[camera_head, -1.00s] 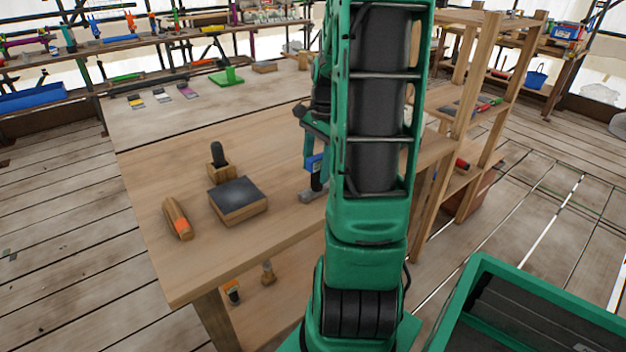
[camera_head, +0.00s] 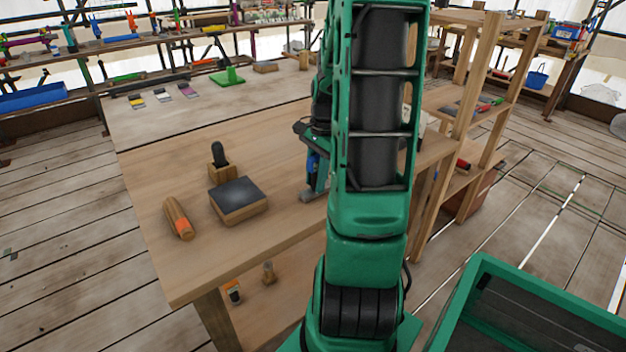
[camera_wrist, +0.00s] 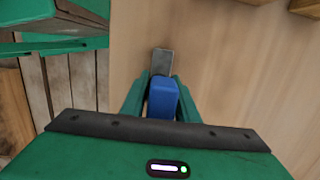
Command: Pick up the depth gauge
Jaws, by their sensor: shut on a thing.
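The depth gauge has a blue body (camera_wrist: 163,99) and a grey metal foot (camera_wrist: 162,62) in the wrist view. My gripper (camera_wrist: 161,88) has its two green fingers on either side of the blue body and is shut on it. In the head view the gauge's grey foot (camera_head: 307,195) shows at the wooden bench top, left of my arm. My gripper (camera_head: 317,170) is there at the blue part, mostly hidden behind my arm. I cannot tell whether the foot touches the bench.
On the bench (camera_head: 160,255) left of the gauge are a dark-topped block (camera_head: 238,196), a dark-handled tool in a wooden holder (camera_head: 219,160) and a wooden tool with an orange band (camera_head: 179,220). A wooden shelf (camera_head: 470,110) stands at right.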

